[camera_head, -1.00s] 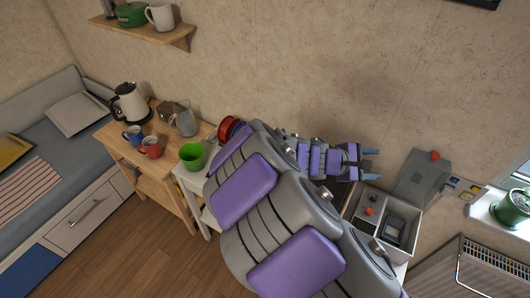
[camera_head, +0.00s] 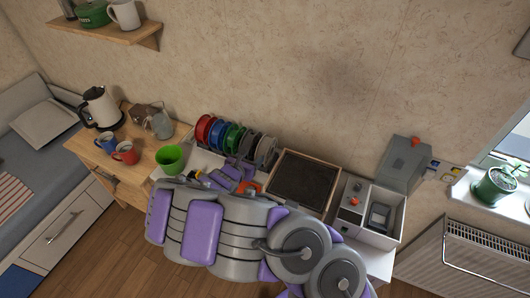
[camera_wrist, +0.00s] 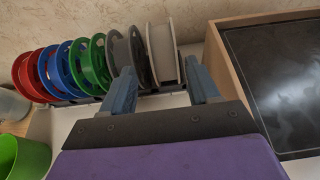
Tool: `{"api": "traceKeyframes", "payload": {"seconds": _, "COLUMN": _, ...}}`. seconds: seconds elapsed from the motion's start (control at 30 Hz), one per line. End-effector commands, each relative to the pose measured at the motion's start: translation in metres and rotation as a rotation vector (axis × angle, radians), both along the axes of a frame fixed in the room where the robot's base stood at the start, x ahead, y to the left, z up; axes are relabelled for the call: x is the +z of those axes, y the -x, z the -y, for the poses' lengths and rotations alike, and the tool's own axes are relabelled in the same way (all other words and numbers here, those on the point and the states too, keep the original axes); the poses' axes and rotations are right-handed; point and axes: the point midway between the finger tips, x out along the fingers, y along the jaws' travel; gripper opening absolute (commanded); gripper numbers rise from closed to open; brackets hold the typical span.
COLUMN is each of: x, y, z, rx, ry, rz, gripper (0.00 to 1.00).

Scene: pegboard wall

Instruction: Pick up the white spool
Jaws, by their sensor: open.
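The white spool (camera_wrist: 163,52) stands upright at the right end of the spool row in the wrist view. In the head view it is the pale disc (camera_head: 267,150) at the right end of the row. My gripper (camera_wrist: 161,88) is open and empty, pointing at the rack end. Its left finger overlaps the lower part of the grey spools (camera_wrist: 128,58) in the picture, and its right finger lies just right of the white spool. In the head view my gripper (camera_head: 240,167) is low in front of the rack. I cannot tell whether the fingers touch any spool.
Red (camera_head: 204,128), blue and green spools fill the row's left side. A wood-framed black panel (camera_wrist: 275,75) stands close on the right. A green cup (camera_head: 170,159) is at the left. A grey-white box (camera_head: 383,222) stands farther right.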

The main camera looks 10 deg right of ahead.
Motion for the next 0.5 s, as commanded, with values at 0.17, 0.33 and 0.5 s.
{"api": "traceKeyframes", "payload": {"seconds": 0.17, "x": -0.013, "y": -0.021, "z": 0.018, "rx": -0.005, "ry": -0.002, "rz": -0.001, "gripper": 0.61}}
{"api": "traceKeyframes", "payload": {"seconds": 0.33, "x": -0.024, "y": -0.042, "z": 0.034, "rx": -0.005, "ry": -0.005, "rz": 0.0, "gripper": 0.61}}
{"api": "traceKeyframes", "payload": {"seconds": 0.5, "x": -0.029, "y": -0.055, "z": 0.043, "rx": -0.005, "ry": -0.003, "rz": 0.001, "gripper": 0.61}}
